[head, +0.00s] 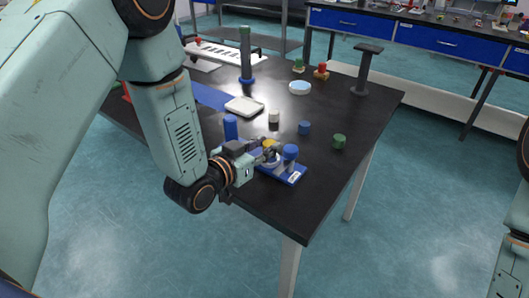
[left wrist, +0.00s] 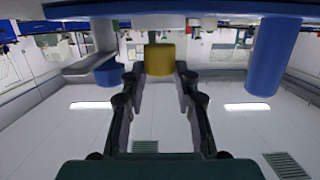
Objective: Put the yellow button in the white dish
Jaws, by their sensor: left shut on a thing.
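The yellow button (head: 269,144) is a small yellow cylinder above the front part of the black table. My left gripper (head: 265,153) is shut on it, next to a blue stand. In the left wrist view the yellow button (left wrist: 160,59) sits between the two fingertips (left wrist: 160,70). A shallow square white dish (head: 244,107) lies on the table behind the gripper. A round white dish with a bluish look (head: 300,88) lies farther back. I cannot tell for sure which one the task names. My right gripper is not in view.
The blue stand (head: 292,178) has a blue knob (head: 290,152) and a taller blue post (head: 231,127) stands near the gripper. White (head: 274,117), blue (head: 304,128) and green (head: 339,141) cylinders stand around.

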